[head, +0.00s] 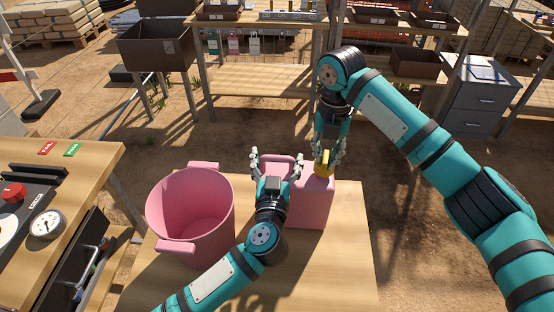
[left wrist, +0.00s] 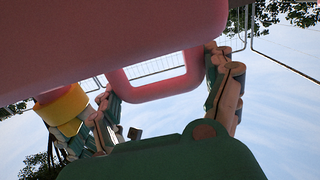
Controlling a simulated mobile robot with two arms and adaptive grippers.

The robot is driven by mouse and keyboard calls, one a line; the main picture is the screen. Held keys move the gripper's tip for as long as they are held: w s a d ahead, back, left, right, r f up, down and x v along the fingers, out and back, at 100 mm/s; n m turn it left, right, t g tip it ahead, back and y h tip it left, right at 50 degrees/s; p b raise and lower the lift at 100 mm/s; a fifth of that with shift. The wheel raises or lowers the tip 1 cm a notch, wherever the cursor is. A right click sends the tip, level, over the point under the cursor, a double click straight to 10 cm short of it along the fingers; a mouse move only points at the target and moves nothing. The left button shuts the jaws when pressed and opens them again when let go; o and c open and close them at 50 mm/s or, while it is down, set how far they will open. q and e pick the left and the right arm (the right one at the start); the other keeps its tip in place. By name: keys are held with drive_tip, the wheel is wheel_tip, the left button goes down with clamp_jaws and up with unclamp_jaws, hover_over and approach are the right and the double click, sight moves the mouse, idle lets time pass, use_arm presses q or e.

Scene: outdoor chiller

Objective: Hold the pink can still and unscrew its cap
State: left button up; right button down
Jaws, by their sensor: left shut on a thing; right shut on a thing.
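The pink can (head: 313,205) stands upright on the small wooden table (head: 345,265), with a handle at its top left. Its yellow cap (head: 322,168) sits at the top right. My left gripper (head: 276,165) is shut on the can's handle; the left wrist view shows the handle (left wrist: 160,82) between its fingers (left wrist: 170,95). My right gripper (head: 325,158) comes down from above and is shut on the yellow cap, which also shows in the left wrist view (left wrist: 62,105). The fingers hide part of the cap, so its seating cannot be told.
A pink bucket (head: 190,215) stands on the table left of the can, close to my left arm. A workbench (head: 90,160) with a gauge (head: 46,223) and red knob is at the left. Wooden shelving (head: 260,80) stands behind. The table's front right is clear.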

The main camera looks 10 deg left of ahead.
drive_tip(key=shift+s+f+n, duration=0.1)
drive_tip(key=shift+f+n, duration=0.05)
drive_tip(key=shift+n, duration=0.45)
drive_tip(key=c, duration=1.2)
unclamp_jaws()
drive_tip(key=shift+o, duration=0.3)
